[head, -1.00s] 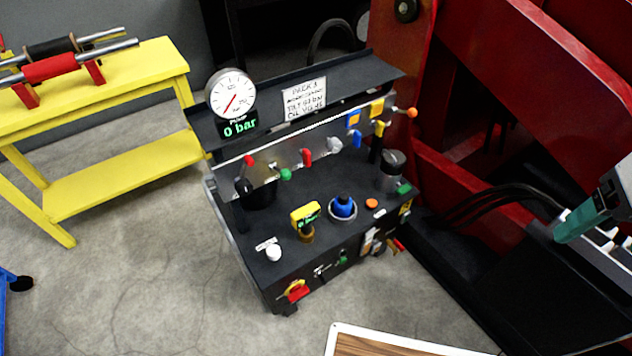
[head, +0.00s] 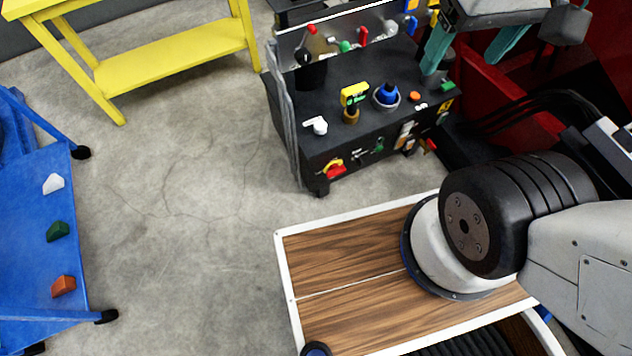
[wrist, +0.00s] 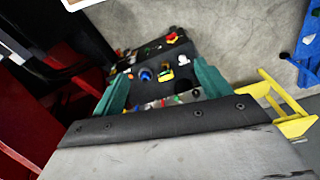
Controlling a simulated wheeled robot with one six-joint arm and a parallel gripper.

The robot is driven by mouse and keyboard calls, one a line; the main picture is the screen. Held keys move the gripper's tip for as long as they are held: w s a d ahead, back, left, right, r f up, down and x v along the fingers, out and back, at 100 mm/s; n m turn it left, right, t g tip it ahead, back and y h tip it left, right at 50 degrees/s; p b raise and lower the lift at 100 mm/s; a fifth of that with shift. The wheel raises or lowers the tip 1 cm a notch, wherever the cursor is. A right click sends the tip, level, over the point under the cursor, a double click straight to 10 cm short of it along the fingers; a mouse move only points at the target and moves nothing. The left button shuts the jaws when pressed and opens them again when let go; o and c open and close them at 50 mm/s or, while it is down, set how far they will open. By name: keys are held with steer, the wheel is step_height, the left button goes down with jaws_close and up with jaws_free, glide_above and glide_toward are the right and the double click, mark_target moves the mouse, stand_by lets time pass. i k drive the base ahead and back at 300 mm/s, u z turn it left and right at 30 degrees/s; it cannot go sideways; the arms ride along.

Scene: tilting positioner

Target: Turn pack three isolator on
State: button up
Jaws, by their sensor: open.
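The black hydraulic pack (head: 335,115) stands at upper centre in the head view; its top panel and front face show. A red handle on a yellow plate, looking like the isolator (head: 333,168), sits low on the front face at the left. It also shows in the wrist view as a small red and yellow spot (wrist: 172,37). Its exact angle is too small to tell. My gripper (head: 462,62) has two teal fingers, spread apart and empty, beyond the pack's right rear side in the head view. The wrist view shows the pack between and past the fingers (wrist: 158,70).
The pack's top carries a white knob (head: 317,125), a yellow display (head: 353,95) and a blue knob (head: 387,94). Coloured levers line the rear panel. A yellow bench (head: 180,62) and blue cart (head: 35,250) stand left. My wood-topped base fills the front; open floor lies left.

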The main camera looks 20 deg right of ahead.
mark_target(334, 169)
steer(key=u, duration=1)
steer(key=k, duration=1)
steer(key=z, duration=1.15)
steer(key=i, duration=0.45)
